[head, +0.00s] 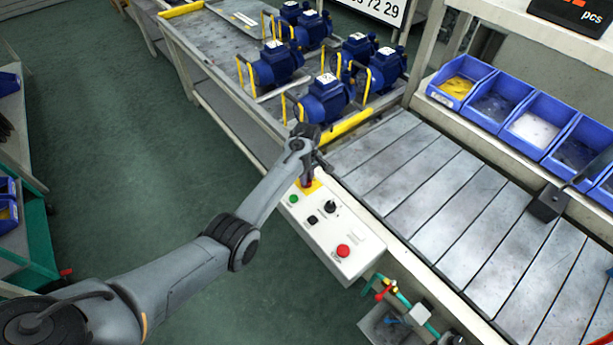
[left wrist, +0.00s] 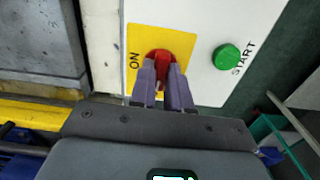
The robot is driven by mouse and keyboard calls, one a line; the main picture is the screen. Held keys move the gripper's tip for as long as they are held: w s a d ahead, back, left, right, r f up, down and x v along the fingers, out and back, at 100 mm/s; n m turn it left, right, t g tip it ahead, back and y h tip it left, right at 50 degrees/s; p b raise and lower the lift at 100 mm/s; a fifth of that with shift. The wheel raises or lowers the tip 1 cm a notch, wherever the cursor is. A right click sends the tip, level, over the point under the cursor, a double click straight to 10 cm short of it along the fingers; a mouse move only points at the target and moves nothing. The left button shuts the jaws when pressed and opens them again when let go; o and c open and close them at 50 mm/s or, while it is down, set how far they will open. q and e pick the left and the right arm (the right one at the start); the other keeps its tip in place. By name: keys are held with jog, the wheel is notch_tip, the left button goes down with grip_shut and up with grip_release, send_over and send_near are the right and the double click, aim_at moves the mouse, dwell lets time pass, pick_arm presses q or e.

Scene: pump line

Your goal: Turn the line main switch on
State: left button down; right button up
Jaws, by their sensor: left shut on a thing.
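The main switch is a red rotary knob (left wrist: 160,56) on a yellow plate (left wrist: 182,38) marked ON, seen in the left wrist view. The plate also shows at the far end of the white control box (head: 362,258) in the head view. My left gripper (left wrist: 163,98) reaches down onto the knob and is shut on it, one finger on each side. The fingers hide part of the knob, so I cannot tell its exact turn. My right gripper is not in view.
A green START button (left wrist: 227,57) sits beside the yellow plate. The box also carries a black selector (head: 330,206), a black button (head: 312,219) and a red button (head: 343,251). Blue pumps (head: 325,100) stand beyond.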

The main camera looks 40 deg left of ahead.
pick_arm(q)
jog(key=m+p, duration=0.2)
jog(key=m, duration=0.1)
jog(key=shift+r+p, duration=0.15)
jog(key=shift+p, duration=0.2)
jog(key=shift+m+p, duration=0.55)
jog(key=shift+m, duration=0.35)
jog(key=m+p, duration=0.1)
jog(key=m, duration=0.1)
jog(key=shift+m, duration=0.4)
jog(key=m+p, duration=0.1)
jog(key=m, duration=0.3)
jog(key=shift+m, duration=0.3)
jog(key=m, duration=0.5)
jog(key=shift+f+m, duration=0.2)
jog(key=shift+m, duration=0.1)
jog(key=c, duration=1.1)
grip_release()
